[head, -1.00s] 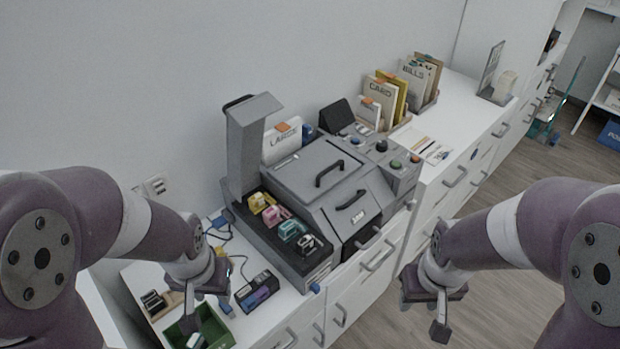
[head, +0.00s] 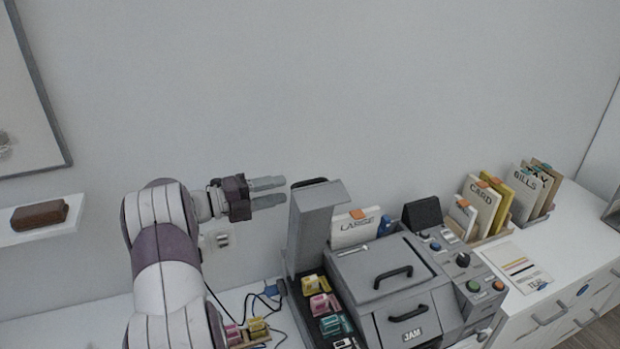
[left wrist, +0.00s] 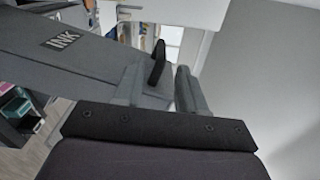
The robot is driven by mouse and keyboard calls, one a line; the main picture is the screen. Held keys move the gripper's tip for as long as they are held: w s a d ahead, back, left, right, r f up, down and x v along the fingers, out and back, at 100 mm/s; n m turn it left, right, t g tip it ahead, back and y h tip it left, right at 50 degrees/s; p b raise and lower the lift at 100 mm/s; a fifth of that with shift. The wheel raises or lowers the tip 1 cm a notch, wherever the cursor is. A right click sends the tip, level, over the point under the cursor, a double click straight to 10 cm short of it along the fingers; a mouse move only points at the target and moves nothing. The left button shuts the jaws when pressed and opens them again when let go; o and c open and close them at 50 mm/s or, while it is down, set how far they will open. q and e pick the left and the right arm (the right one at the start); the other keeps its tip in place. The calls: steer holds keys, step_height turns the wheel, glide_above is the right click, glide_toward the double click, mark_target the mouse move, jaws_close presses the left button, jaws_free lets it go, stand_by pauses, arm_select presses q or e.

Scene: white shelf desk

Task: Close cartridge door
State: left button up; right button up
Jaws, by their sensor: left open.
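The grey cartridge door (head: 315,228) stands open and upright at the left end of the grey printer (head: 385,270). Yellow, pink and teal cartridges (head: 322,304) sit in the uncovered bay beside it. My left gripper (head: 268,192) is open and empty at the door's upper left, its fingers pointing right towards the door's top. In the left wrist view, the door (left wrist: 75,60) with its INK label fills the left, and its black handle (left wrist: 156,62) shows between or just beyond my fingertips (left wrist: 160,85); I cannot tell if they touch. My right gripper is out of view.
The wall is close behind the printer. Card and bill folders (head: 484,208) stand at the back right. A control panel (head: 462,262) is on the printer's right. Cables (head: 240,310) lie left of it. A shelf with a brown case (head: 39,214) hangs at far left.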

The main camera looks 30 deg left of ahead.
mark_target(298, 183)
arm_select(q)
steer(key=x, duration=0.3)
steer(key=p+x, duration=0.1)
steer(key=x, duration=0.1)
steer(key=shift+w+d+r+p, duration=0.25)
steer(key=shift+p, duration=0.05)
steer(key=shift+w+d+f, duration=0.2)
steer(key=shift+w+d, duration=0.25)
steer(key=shift+w, duration=0.15)
